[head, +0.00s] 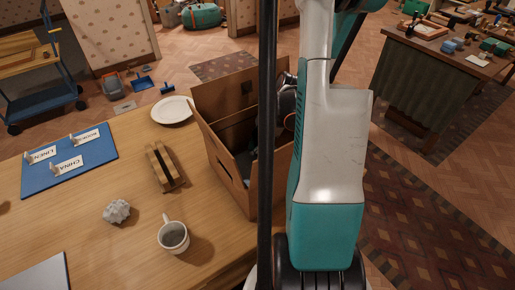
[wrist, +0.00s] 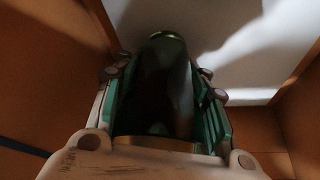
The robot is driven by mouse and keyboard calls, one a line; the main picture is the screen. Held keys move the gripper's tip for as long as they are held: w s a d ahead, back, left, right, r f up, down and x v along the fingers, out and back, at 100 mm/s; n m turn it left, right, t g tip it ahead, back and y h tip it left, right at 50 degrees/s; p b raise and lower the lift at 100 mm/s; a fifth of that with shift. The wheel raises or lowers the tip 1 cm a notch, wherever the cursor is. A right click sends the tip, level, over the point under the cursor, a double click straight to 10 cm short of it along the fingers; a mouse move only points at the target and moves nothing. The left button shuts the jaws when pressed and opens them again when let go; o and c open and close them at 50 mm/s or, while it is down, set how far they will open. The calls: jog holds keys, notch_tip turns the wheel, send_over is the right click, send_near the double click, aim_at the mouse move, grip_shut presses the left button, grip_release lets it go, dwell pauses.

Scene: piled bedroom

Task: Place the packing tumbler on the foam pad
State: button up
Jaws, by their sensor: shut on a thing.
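My gripper (wrist: 165,95) is shut on a dark, rounded, cylinder-like thing with a greenish rim, which fits the packing tumbler (wrist: 168,65). The green finger pads press on it from both sides. In the head view my gripper is at the open cardboard box (head: 225,173), mostly hidden behind my own column and arm, and the tumbler cannot be made out there. A pale flat surface (wrist: 245,75) lies beyond the tumbler in the wrist view, between brown box walls. It may be the foam pad; whether the tumbler touches it cannot be told.
The box's brown walls (wrist: 45,50) stand close around my gripper. On the wooden table are a white mug (head: 173,237), a crumpled grey lump (head: 117,211), a wooden rack (head: 161,166), a white plate (head: 172,110) and a blue board with labels (head: 98,158).

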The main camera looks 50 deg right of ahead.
jog(key=shift+f, duration=0.2)
jog(key=o, duration=1.6)
jog(key=shift+r, duration=0.15)
jog(key=p+v, duration=0.5)
jog(key=v, duration=0.7)
jog(key=shift+r, duration=0.1)
